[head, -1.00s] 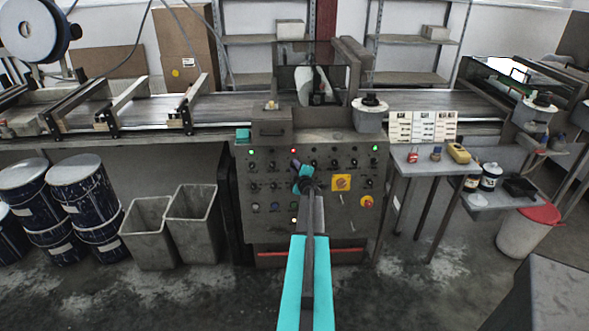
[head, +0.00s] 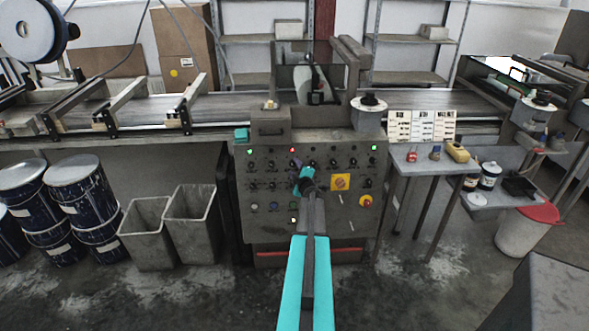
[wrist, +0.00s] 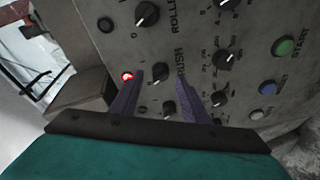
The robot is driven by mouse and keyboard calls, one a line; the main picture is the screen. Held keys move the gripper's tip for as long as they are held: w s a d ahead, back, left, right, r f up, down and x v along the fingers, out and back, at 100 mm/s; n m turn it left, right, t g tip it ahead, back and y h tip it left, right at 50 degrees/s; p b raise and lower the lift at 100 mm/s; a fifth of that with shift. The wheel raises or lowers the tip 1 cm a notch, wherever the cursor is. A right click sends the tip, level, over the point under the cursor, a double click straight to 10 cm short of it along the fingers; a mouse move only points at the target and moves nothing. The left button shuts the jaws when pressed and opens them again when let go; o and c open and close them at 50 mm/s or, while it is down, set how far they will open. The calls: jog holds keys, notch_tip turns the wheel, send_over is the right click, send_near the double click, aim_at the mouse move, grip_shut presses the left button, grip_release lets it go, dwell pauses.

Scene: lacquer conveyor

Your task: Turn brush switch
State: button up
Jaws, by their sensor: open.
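The control panel (head: 340,215) of the conveyor stands upright in front of me, with rows of black knobs, lamps and buttons. In the wrist view, the brush switch (wrist: 160,74) is a black knob beside a partly hidden label reading "RUSH". My gripper (wrist: 159,71) is open, its purple fingers on either side of this knob. I cannot tell whether they touch it. Another black knob (wrist: 168,107) shows between the fingers, nearer the palm. In the head view, my gripper (head: 302,168) is at the panel's upper middle and hides the knobs behind it.
In the wrist view, a lit red lamp (wrist: 127,76) sits close to the left finger, and the roller knob (wrist: 147,14) is above. A red button (head: 365,201) and yellow plate (head: 341,182) lie right of my gripper. A side table (head: 415,160) stands right of the panel.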

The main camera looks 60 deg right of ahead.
jog(key=b+v, duration=0.1)
jog(key=v, duration=1.1)
jog(key=shift+b, duration=0.35)
jog(key=shift+d+r, duration=0.1)
jog(key=shift+d, duration=0.05)
